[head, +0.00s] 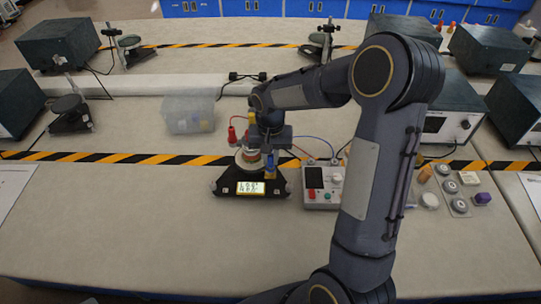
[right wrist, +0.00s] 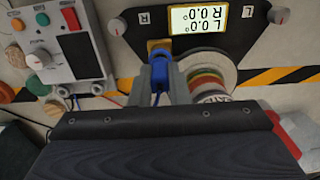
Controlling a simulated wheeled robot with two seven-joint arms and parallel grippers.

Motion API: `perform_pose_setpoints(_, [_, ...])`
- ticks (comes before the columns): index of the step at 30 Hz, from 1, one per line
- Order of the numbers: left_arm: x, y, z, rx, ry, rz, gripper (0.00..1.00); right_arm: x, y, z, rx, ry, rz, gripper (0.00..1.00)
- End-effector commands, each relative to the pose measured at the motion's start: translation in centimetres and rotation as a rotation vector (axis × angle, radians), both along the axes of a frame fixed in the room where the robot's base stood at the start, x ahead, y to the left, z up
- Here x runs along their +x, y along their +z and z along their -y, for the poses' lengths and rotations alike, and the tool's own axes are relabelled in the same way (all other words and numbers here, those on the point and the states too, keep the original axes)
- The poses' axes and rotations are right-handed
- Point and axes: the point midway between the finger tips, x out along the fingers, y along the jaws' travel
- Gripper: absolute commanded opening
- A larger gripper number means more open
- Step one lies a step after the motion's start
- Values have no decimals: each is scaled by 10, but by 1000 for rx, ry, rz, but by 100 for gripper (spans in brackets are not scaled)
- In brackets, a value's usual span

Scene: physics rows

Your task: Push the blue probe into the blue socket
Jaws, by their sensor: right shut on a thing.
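My right gripper (head: 268,140) is over the black display stand (head: 222,183). In the right wrist view its grey fingers (right wrist: 160,82) are shut on the blue probe (right wrist: 160,72), with a blue lead by it. The probe's far end is at a small block with a gold-coloured top (right wrist: 158,44) and blue beside it, on the stand's edge. I cannot tell if this is the blue socket or how deep the probe sits. The display (right wrist: 212,20) reads L 0.0°, R 0.0°. My left gripper is out of view.
A round white piece with coloured rings (right wrist: 208,85) is right beside the fingers. A red probe (head: 232,135) stands left of the gripper. A control box (head: 322,197) with leads is just right of the stand. A clear bin (head: 188,115) is behind left. The front table is clear.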

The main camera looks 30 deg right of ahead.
Motion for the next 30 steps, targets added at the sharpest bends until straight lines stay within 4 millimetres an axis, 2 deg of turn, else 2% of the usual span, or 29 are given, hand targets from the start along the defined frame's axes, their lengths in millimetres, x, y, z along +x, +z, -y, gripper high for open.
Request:
perform_pose_setpoints(28, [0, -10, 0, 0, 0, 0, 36, 0, -12, 0, 0, 0, 0, 0])
perform_pose_setpoints(29, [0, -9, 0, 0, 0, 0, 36, 0, -11, 0, 0, 0, 0, 19])
perform_pose_setpoints(30, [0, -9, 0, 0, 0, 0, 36, 0, -11, 0, 0, 0, 0, 25])
